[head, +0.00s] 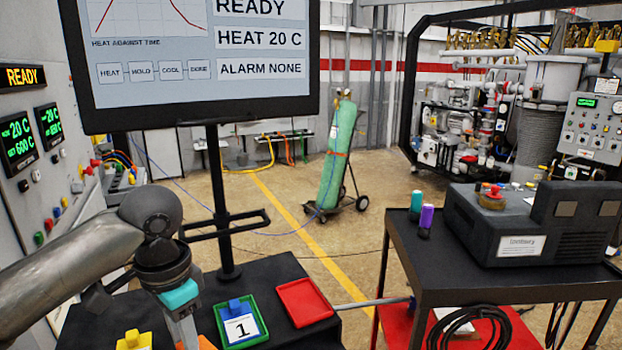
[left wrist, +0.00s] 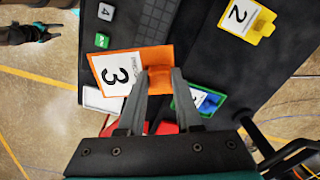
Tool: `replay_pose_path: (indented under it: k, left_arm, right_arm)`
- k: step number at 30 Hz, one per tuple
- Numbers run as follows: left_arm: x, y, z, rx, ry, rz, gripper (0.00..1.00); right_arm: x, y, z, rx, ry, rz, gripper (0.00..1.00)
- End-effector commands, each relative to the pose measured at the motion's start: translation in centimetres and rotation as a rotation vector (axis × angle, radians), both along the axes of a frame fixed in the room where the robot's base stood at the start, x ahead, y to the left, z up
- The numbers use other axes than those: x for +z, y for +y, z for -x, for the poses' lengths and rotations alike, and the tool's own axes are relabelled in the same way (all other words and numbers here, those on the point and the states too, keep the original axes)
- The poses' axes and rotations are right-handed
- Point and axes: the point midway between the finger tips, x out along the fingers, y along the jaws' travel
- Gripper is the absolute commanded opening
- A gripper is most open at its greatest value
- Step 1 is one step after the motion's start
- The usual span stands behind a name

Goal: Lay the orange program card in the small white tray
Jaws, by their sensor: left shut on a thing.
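The orange program card (left wrist: 115,75), marked 3, has an orange grip block (left wrist: 160,80) between the fingers of my left gripper (left wrist: 158,88). The gripper is shut on it, and the card is held above the black table. The small white tray (left wrist: 96,98) is partly hidden behind the card in the left wrist view; I cannot make it out in the head view. In the head view my left gripper (head: 190,338) is at the bottom edge, with only a bit of orange (head: 207,342) showing. What looks like my right gripper (left wrist: 44,33) is small at the wrist view's upper left.
A green tray (head: 263,336) holds a blue-gripped card marked 1 (head: 239,328). An empty-looking red tray (head: 304,302) lies beside it. A yellow card (left wrist: 245,20) marked 2 lies on the table. The monitor stand (head: 222,200) rises behind the trays.

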Motion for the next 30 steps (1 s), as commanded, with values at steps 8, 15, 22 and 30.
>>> replay_pose_path:
  k: [8, 15, 22, 30]
  left_arm:
    - [-5.8, -1.5, 2.7, 0.287, 0.000, 0.007, 0.00]
    - [-9.7, -2.5, 5.2, 0.520, 0.010, 0.012, 0.00]
    - [-11.6, -3.0, 6.6, 0.651, 0.020, 0.011, 0.00]
    - [-11.7, -3.1, 6.9, 0.681, 0.021, 0.010, 0.00]
  right_arm:
    - [-6.0, 0.0, 2.4, 0.000, 0.036, 0.002, 0.50]
    - [-9.8, -0.6, 2.5, 0.002, 0.040, 0.009, 0.50]
    - [-11.4, -0.7, 2.3, 0.003, 0.038, 0.011, 0.50]
    - [-11.5, -0.7, 2.2, 0.003, 0.035, 0.011, 0.50]
